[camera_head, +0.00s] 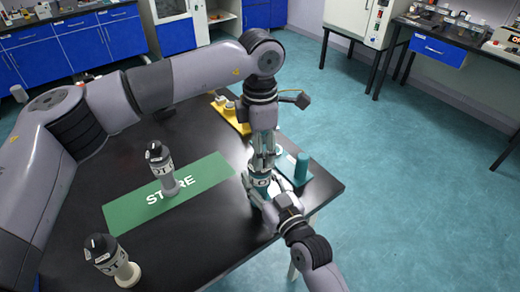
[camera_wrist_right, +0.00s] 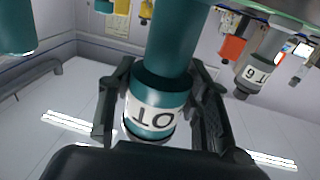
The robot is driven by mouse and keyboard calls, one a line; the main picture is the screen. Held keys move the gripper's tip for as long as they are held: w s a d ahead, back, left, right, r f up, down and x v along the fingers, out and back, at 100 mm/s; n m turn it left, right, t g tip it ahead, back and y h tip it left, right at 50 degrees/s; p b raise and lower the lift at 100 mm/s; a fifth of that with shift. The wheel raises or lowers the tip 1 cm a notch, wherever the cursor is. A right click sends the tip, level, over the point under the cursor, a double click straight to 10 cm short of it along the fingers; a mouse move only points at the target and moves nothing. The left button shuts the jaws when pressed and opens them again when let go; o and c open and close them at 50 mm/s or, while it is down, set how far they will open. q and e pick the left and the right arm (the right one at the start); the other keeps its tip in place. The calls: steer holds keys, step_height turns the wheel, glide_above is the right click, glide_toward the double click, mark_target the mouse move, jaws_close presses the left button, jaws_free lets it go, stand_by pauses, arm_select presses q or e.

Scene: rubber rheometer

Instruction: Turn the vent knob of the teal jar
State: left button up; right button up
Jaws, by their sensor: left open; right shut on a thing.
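The teal jar (camera_head: 261,182) is upright near the right end of the black table in the head view. In the right wrist view it shows as a teal body with a white lettered label (camera_wrist_right: 155,115), seen upside down. My right gripper (camera_head: 260,190) is shut on the jar from the front, one finger on each side. My left gripper (camera_head: 263,155) points down directly above the jar and is open around its top. The vent knob is hidden by the left fingers, and I cannot tell whether they touch it.
A grey jar (camera_head: 162,170) stands on the green mat (camera_head: 212,173); another grey jar (camera_head: 112,262) stands at the table's front left. A yellow rack (camera_head: 228,112) is behind. The table's right edge is near.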

arm_select(q)
steer(key=shift+f, duration=0.35)
steer(key=shift+c, duration=0.4)
jaws_close()
